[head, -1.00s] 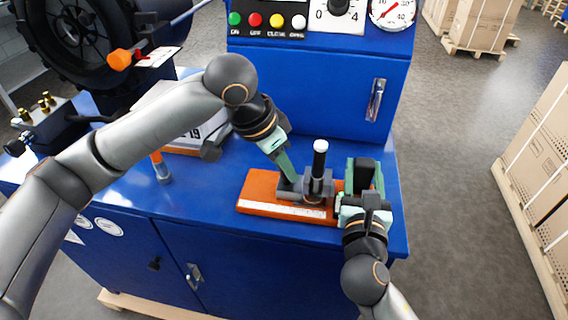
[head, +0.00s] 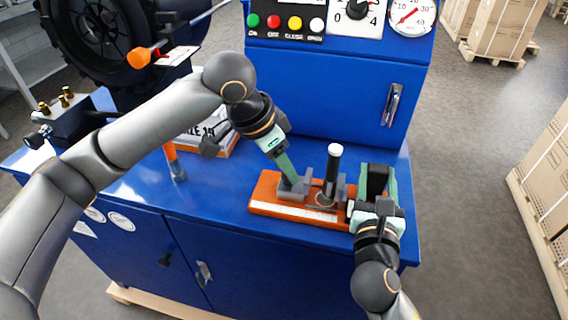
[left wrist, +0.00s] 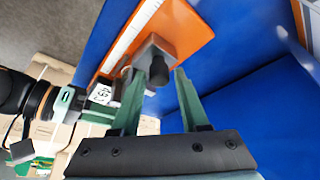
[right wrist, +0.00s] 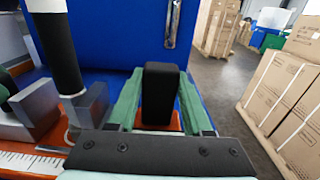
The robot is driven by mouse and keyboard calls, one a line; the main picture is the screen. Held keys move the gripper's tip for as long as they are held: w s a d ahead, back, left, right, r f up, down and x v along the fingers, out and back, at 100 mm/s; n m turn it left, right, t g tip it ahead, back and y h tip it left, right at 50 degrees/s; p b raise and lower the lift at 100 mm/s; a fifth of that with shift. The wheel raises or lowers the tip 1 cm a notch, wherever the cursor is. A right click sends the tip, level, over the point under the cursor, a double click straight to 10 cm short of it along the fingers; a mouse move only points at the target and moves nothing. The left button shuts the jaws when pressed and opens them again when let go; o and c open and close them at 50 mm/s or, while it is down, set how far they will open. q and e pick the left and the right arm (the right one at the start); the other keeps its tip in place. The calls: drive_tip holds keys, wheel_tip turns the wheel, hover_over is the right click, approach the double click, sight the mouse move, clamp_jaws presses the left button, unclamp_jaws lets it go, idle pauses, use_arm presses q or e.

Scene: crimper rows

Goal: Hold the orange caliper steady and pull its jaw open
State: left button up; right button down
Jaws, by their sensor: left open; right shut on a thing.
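The orange caliper (head: 262,195) lies on the blue bench top, with a white scale strip along its front edge. Grey jaw blocks and a black post with a white tip (head: 333,165) stand on it. A black block (right wrist: 160,95) stands at its right end. My right gripper (head: 375,185) is shut on this block, a green finger on each side. My left gripper (head: 294,181) is open and low over the caliper, left of the post. In the left wrist view its fingers (left wrist: 158,76) stand either side of a grey and dark part; contact is unclear.
An orange-handled tool (head: 171,158) stands on the bench left of the caliper. A white and orange box (head: 222,145) lies behind my left forearm. The blue control cabinet (head: 330,90) rises behind. Bare bench top lies left of the caliper.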

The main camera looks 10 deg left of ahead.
use_arm(q)
drive_tip(key=v, duration=1.2)
drive_tip(key=shift+w+f, duration=0.1)
use_arm(e)
drive_tip(key=shift+c, duration=1.2)
unclamp_jaws()
